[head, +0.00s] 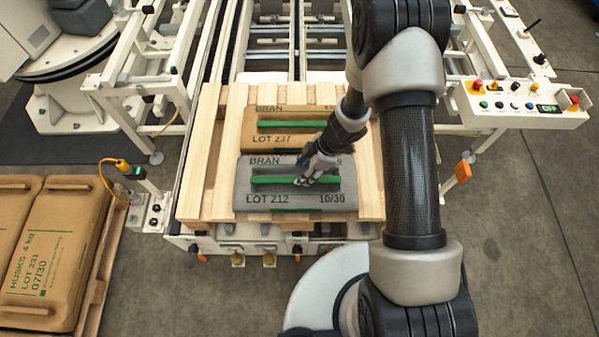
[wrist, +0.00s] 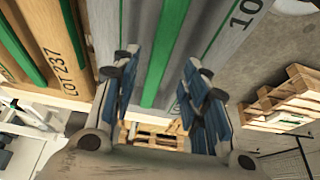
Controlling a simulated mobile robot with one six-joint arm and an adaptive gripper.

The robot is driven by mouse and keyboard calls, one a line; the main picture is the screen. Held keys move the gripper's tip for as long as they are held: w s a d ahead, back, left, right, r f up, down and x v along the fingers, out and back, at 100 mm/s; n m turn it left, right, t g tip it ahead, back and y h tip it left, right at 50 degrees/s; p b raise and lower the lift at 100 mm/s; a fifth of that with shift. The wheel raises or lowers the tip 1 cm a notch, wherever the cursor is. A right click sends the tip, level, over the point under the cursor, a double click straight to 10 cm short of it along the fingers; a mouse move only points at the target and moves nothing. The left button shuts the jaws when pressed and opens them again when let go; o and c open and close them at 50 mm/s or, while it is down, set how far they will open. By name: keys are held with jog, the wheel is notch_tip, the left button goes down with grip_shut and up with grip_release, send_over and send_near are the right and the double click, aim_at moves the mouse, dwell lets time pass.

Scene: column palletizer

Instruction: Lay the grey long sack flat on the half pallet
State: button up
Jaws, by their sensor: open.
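The grey long sack (head: 280,200), marked BRAN, LOT 212 and 10/30, lies flat on a light wooden slatted pallet (head: 204,150) at the centre of the head view. I take this pallet for the half pallet. A green strip handle (head: 262,180) runs along the sack's top. My gripper (head: 307,180) is at the handle, right of the sack's middle. In the wrist view my gripper (wrist: 160,60) is open, its blue-padded fingers on either side of the grey sack's green strip (wrist: 165,45). Whether the fingers touch the strip cannot be told.
A brown BRAN sack (head: 262,138), LOT 237, lies directly behind the grey one on the pallet. Brown HUSKS sacks (head: 55,250) lie on another pallet at left. A control panel (head: 520,107) stands at right. The wrist view shows stacked pallets (wrist: 285,98).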

jog(key=w+d+r+m+t+h+p, duration=0.1)
jog(key=w+d+r+m+t+h, duration=0.3)
jog(key=r, duration=0.7)
jog(key=w+d+r+m+t+p, duration=0.1)
jog(key=w+d+r, duration=0.1)
jog(key=d+r, duration=0.6)
jog(key=w+d+r+m+t+h+p, duration=0.1)
jog(key=w+d+r+m+t+h, duration=0.15)
jog(key=r, duration=1.05)
jog(key=s+d+r+m+g+h, duration=0.1)
jog(key=s+d+r+m, duration=0.15)
jog(key=s+r, duration=0.25)
jog(key=s+d+r+m+h, duration=0.1)
jog(key=s+r+m, duration=0.2)
jog(key=s+r, duration=0.25)
jog(key=s+a+m+g+y, duration=0.1)
jog(key=s+a+m+y, duration=0.1)
jog(key=s, duration=0.6)
jog(key=s+a+m+g+y, duration=0.1)
jog(key=s+a+m+y, duration=0.1)
jog(key=s+a, duration=0.3)
jog(key=s, duration=0.4)
jog(key=shift+s+a+r+m, duration=0.2)
jog(key=shift+s+r+m, duration=0.1)
jog(key=shift+r, duration=0.05)
jog(key=shift+f, duration=0.1)
